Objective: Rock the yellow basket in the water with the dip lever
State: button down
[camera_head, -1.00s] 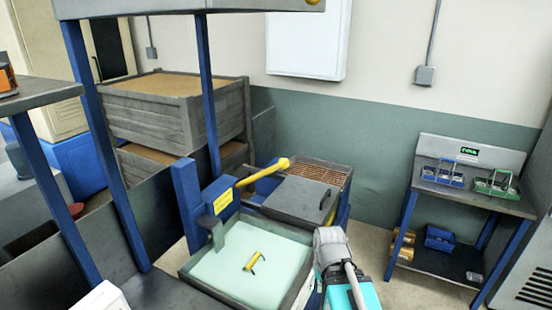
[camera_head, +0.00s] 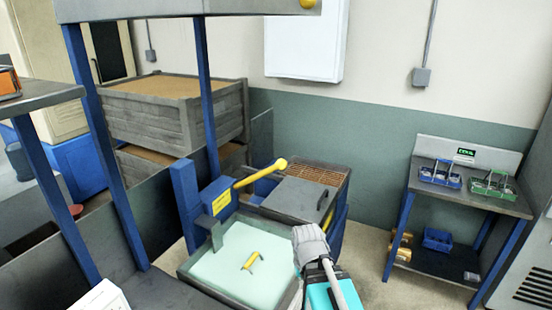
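The water tub (camera_head: 196,279) is a grey-rimmed tank of pale green water at the lower middle. A yellow handle of the basket (camera_head: 252,260) shows at the water's surface; the rest of the basket is hidden. The dip lever (camera_head: 258,174) is a yellow bar with a round knob, slanting up to the right from a blue post behind the tub. My gripper (camera_head: 310,246) is a grey shape at the end of my teal arm, at the tub's right side, apart from the lever. Its fingers cannot be made out.
A grey lidded box (camera_head: 297,199) with a dark handle and a brown grate (camera_head: 315,174) stand behind the tub. Blue frame posts (camera_head: 207,95) rise at the left. A shelf stand (camera_head: 470,195) with small baskets is at the right, with floor between.

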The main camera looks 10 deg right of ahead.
jog(key=w+a+r+m+t+h+p, duration=0.1)
jog(key=w+r+m+t+h+p, duration=0.15)
jog(key=w+r+p, duration=0.6)
jog(key=w+a+r+m+t+h+p, duration=0.1)
jog(key=w+r+h, duration=0.3)
jog(key=w, duration=0.9)
jog(key=w+a+r+t+h+p, duration=0.1)
jog(key=w+a+r+t+p, duration=0.1)
jog(key=w+r, duration=0.5)
jog(key=w+a+r+t+h+p, duration=0.1)
jog(key=w+a+r+t+p, duration=0.2)
jog(key=w+a+r, duration=0.4)
jog(key=shift+w+r+m+p, duration=0.4)
jog(key=shift+r+m+p, duration=0.05)
jog(key=shift+p, duration=0.4)
jog(key=shift+f+h, duration=0.1)
jog(key=shift+h, duration=0.15)
jog(key=s+f+b+x, duration=0.1)
jog(key=f+b+x, duration=0.1)
jog(key=b+x, duration=0.5)
jog(key=shift+b+x, duration=0.4)
jog(key=shift+x, duration=2.35)
jog(key=shift+f, duration=0.1)
jog(key=shift+s+d+f+t, duration=0.1)
jog(key=shift+t, duration=0.15)
